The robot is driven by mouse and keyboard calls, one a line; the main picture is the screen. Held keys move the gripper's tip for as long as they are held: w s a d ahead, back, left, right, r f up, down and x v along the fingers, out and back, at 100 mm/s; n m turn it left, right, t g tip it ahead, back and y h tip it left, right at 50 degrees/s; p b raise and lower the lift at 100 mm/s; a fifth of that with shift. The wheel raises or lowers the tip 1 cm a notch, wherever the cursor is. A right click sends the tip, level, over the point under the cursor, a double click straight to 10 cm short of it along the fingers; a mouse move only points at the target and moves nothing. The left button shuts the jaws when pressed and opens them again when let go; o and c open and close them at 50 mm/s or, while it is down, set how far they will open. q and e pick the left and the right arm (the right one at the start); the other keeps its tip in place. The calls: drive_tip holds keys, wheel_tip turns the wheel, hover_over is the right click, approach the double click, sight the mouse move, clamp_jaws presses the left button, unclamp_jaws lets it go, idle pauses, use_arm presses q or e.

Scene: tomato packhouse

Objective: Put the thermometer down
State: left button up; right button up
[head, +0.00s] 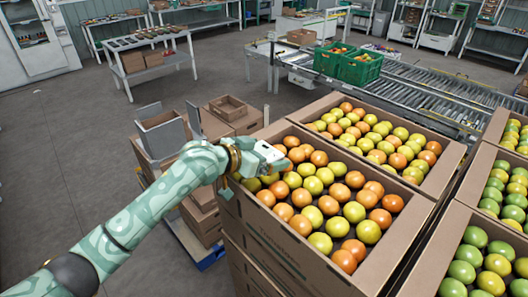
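My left arm comes in from the lower left, and its gripper (277,164) is at the near left corner of an open cardboard box (292,249) of tomatoes. The gripper is just above or against the orange and yellow-green tomatoes (312,186) there; I cannot tell if it touches them. The fingers are small and seen from behind, so I cannot tell whether they are open or shut. I cannot make out a thermometer anywhere. My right gripper is not in view.
More tomato boxes (437,184) stand behind and to the right. Stacked cartons (228,108) are left of the gripper. A table (150,42) is at the back left. The grey floor at left is clear.

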use_arm(q)
drive_tip(key=shift+s+a+r, duration=0.1)
drive_tip(key=shift+r, duration=0.1)
drive_tip(key=v, duration=1.1)
drive_tip(key=shift+s+a+r+b, duration=0.2)
drive_tip(key=shift+s+b, duration=0.1)
